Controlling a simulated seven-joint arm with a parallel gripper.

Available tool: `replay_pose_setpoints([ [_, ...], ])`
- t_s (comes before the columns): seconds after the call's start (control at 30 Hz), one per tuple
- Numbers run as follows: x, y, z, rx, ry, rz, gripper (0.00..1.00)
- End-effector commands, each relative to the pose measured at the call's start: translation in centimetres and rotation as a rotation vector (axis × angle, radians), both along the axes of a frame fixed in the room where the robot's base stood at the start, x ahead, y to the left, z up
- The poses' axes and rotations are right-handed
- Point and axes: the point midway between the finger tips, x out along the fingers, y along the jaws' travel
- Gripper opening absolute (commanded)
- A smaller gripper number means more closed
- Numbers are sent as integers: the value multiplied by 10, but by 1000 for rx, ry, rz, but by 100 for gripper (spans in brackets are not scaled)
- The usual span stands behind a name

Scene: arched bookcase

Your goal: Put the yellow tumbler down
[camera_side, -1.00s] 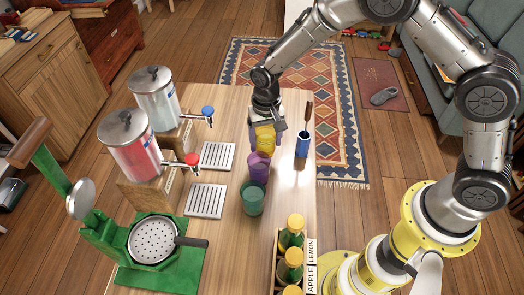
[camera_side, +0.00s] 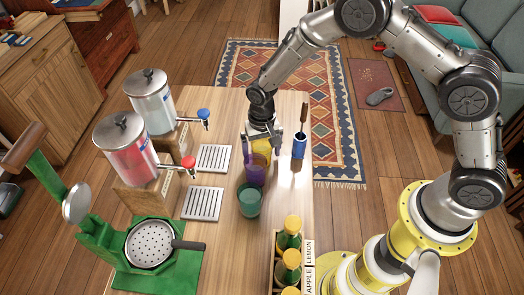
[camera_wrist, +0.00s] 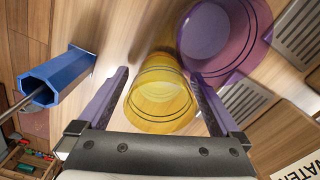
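The yellow tumbler (camera_side: 262,147) stands upright on the wooden table, just behind the purple tumbler (camera_side: 255,172). My gripper (camera_side: 264,151) is down around it with the fingers spread. In the wrist view, the yellow tumbler (camera_wrist: 160,103) sits between the two open fingers of my gripper (camera_wrist: 160,74), with a gap visible beside it. The purple tumbler (camera_wrist: 232,45) is close to the right finger there; whether they touch I cannot tell. The yellow tumbler's lower part is partly hidden by the purple one in the side view.
A teal tumbler (camera_side: 249,201) stands in front of the purple one. A blue holder (camera_side: 299,148) with a brown-handled tool is right of my gripper. Two drink dispensers (camera_side: 126,148) with drip trays (camera_side: 202,204) stand left. A bottle crate (camera_side: 276,270) is at the front right.

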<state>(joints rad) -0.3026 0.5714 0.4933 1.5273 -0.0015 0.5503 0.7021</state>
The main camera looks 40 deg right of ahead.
Motion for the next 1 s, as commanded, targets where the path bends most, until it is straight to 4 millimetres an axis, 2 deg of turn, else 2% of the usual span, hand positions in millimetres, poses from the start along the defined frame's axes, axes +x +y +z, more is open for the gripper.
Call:
replay_pose_setpoints([
  [0.27, 1, 0, 7, 1, -3, 0, 100],
  [0.37, 1, 0, 22, 1, -5, 0, 100],
  [0.73, 1, 0, 95, 2, -5, 0, 100],
  [0.9, 1, 0, 116, 1, -3, 0, 100],
  [1.0, 0, 0, 121, 0, 0, 0, 100],
])
